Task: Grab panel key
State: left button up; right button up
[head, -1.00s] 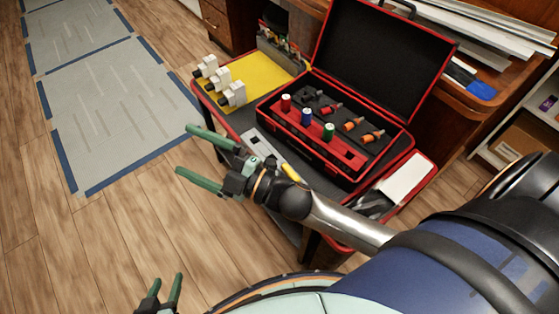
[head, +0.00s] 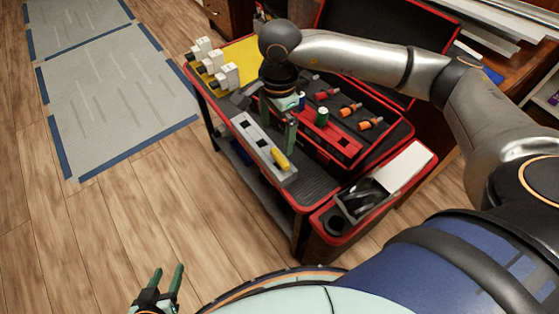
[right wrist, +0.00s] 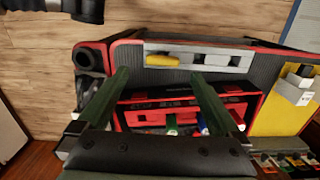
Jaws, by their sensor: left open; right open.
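A small yellow piece (head: 281,158), which I take to be the panel key, lies at the near end of a grey slotted holder (head: 262,143) on the cart top. In the right wrist view the yellow piece (right wrist: 162,60) lies in the holder (right wrist: 225,57), just beyond the fingertips. My right gripper (head: 277,128) is open, pointing down over the cart between the holder and the red case. In the right wrist view its fingers (right wrist: 160,74) are apart with nothing held. My left gripper (head: 165,283) is open and empty, low over the floor, away from the cart.
The open red case (head: 340,141) holds several coloured tools behind my right gripper. White breakers (head: 214,64) stand on a yellow mat at the cart's far left. A black bin (head: 362,201) is at the cart's near right. The wooden floor (head: 120,225) left of the cart is clear.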

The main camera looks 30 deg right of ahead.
send_over(280, 156)
jog(key=shift+h, duration=0.3)
jog(key=f, duration=0.3)
jog(key=f+b, duration=0.1)
jog(key=f, duration=0.2)
jog(key=shift+s, duration=0.2)
jog(key=shift+w+f+b, duration=0.15)
jog(key=shift+f+b, duration=0.25)
jog(key=shift+f, duration=2.75)
jog(key=c, duration=1.1)
jog(key=shift+r, duration=0.2)
